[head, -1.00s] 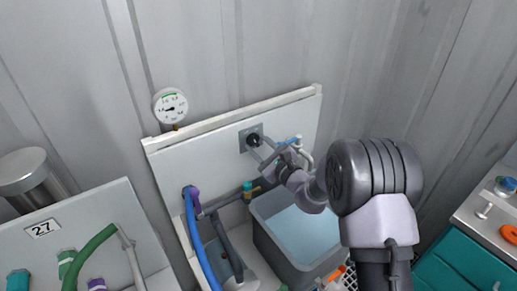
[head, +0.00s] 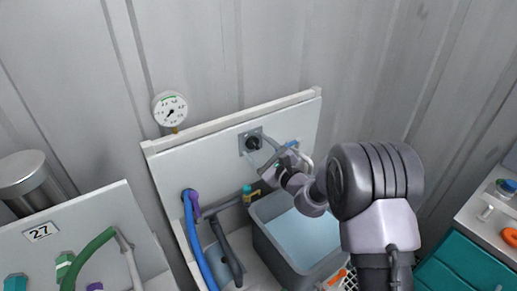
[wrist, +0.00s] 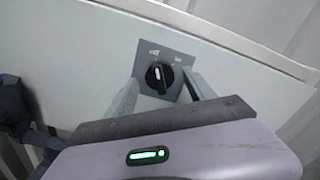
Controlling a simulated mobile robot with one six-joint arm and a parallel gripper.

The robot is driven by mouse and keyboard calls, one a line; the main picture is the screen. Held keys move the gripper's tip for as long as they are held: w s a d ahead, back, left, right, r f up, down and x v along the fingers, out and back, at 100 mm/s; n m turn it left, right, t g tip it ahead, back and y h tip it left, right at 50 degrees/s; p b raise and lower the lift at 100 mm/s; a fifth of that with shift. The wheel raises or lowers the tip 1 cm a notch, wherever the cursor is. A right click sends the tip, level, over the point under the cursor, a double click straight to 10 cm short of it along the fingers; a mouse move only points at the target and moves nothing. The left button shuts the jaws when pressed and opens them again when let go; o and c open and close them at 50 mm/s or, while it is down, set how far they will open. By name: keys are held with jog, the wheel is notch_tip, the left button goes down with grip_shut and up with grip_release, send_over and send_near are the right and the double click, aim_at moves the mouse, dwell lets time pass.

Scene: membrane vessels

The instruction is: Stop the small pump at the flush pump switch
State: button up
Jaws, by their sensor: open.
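The flush pump switch is a black rotary knob (wrist: 159,75) on a grey square plate (wrist: 150,52), fixed to a pale upright panel. Its white pointer mark stands near upright in the wrist view. The plate's small labels are too blurred to read. In the head view the switch (head: 251,142) sits right of the panel's middle. My gripper (wrist: 160,88) is open, with one finger on each side of the knob as seen from the wrist. In the head view my gripper (head: 263,155) is just in front of the switch, at its lower right. I cannot tell whether the fingers touch it.
A round gauge (head: 170,110) stands above the panel's left end. A grey tub of water (head: 272,240) sits below the switch. Blue hose (head: 192,232) and purple valve handle (head: 194,203) are at the left. A teal cabinet (head: 462,258) stands at the right.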

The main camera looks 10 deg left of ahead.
jog(key=p+v, duration=0.2)
jog(key=v, duration=1.5)
jog(key=shift+d+p, duration=0.15)
jog(key=shift+p, duration=0.15)
jog(key=shift+s, duration=0.15)
